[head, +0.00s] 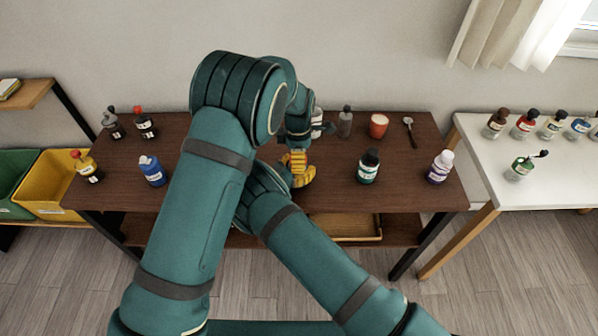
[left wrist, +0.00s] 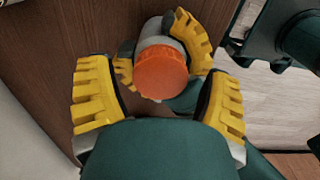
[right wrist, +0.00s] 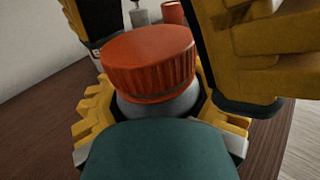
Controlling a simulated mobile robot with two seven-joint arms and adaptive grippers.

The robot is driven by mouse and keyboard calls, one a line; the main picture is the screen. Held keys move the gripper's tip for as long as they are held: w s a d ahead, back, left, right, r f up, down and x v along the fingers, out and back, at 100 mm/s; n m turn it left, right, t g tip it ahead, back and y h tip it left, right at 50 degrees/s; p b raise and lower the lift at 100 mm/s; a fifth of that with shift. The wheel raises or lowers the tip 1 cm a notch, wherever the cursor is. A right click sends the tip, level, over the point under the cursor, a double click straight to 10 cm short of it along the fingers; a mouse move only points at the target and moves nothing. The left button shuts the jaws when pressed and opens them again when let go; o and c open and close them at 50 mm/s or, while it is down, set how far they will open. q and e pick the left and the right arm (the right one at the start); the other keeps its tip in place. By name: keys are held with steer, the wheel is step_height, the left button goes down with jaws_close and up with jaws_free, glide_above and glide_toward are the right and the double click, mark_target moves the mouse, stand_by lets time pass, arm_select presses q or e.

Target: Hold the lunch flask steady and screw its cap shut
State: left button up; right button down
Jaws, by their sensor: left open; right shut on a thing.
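The lunch flask has a grey body (right wrist: 165,108) and a ribbed orange cap (right wrist: 148,60). The cap sits on top of the body; how tightly it is seated cannot be told. In the left wrist view the cap (left wrist: 161,74) is seen from above. My right gripper (head: 304,179) is shut on the flask body below the cap. My left gripper (left wrist: 160,92) is open, with its yellow fingers on either side of the cap and visible gaps between. In the head view, my arms and grippers hide the flask.
On the dark table (head: 225,193) stand a blue bottle (head: 152,171), a dark green-labelled bottle (head: 368,167), a white-capped bottle (head: 440,167), an orange cup (head: 378,126) and a spoon (head: 409,131). A white table (head: 560,180) with several bottles is at right.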

arm_select(q)
steer(key=shift+f, duration=0.1)
steer(key=c, duration=1.3)
steer(key=shift+m, duration=1.7)
steer(key=o, duration=1.3)
steer(key=shift+c, duration=0.2)
